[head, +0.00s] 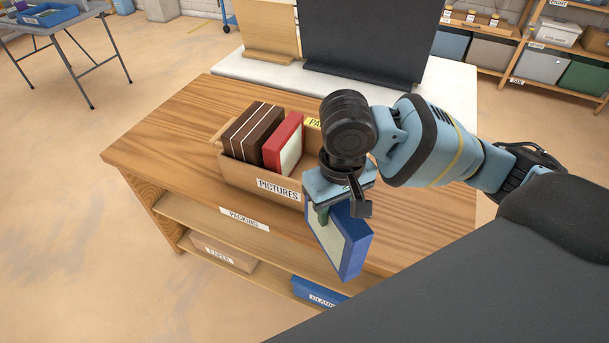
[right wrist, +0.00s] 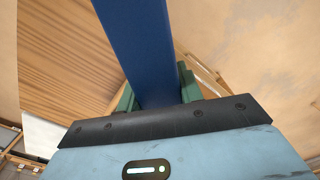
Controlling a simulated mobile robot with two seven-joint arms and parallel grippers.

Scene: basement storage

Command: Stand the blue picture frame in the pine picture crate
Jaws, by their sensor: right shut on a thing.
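The blue picture frame (head: 353,243) hangs tilted from my right gripper (head: 340,203), in front of the packing bench's front edge. The right gripper is shut on its upper edge. In the right wrist view the blue frame (right wrist: 140,45) runs between the green fingers. The pine picture crate (head: 236,171), labelled PICTURES, stands on the bench, behind and left of the held frame. It holds dark brown frames (head: 245,135) and a red frame (head: 284,140), both upright. The crate's right part is partly hidden by my right arm. My left gripper is not in view.
The wooden packing bench (head: 160,150) has bare top left of the crate. Its lower shelf holds a paper box (head: 222,252) and a blue bin (head: 318,290). Behind stand a dark panel (head: 362,40) and a wooden panel (head: 268,28) on a white surface.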

